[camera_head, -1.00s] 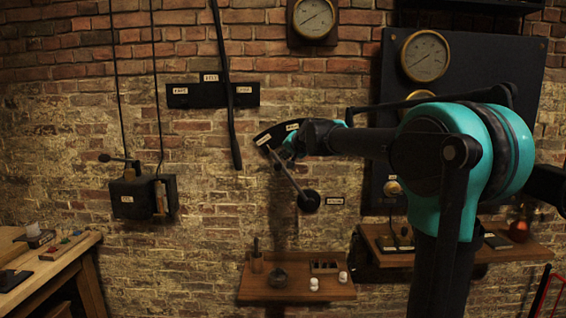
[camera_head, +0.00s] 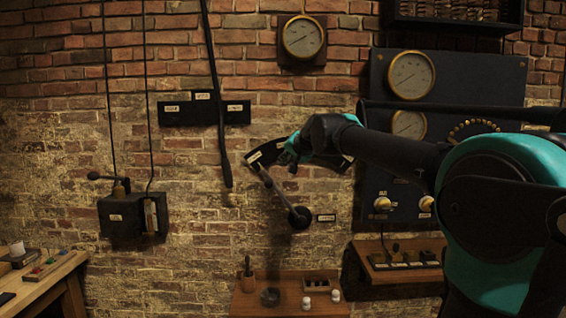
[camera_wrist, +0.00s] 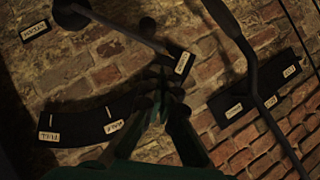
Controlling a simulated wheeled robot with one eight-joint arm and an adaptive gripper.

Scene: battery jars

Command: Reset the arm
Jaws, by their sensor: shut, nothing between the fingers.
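My arm reaches in from the right in the head view. My gripper (camera_head: 292,158) is shut and empty in front of a dark curved plate (camera_head: 342,163) on the brick wall. In the wrist view my gripper (camera_wrist: 163,78) points at the wall beside this curved plate (camera_wrist: 80,126), which carries several white labels. A lever rod (camera_head: 276,188) slants from a round pivot (camera_head: 300,217) up to the plate's left end. The rod (camera_wrist: 120,30) also shows in the wrist view, with its end near the fingertips. I cannot tell whether the fingers touch anything.
A long dark bar (camera_head: 216,90) crosses a labelled plate (camera_head: 181,112) to the left. A dark gauge panel (camera_head: 445,88) is behind my arm. A switch box (camera_head: 133,216) hangs at left. A small wooden shelf (camera_head: 250,304) sits below. Open wall lies between bar and box.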

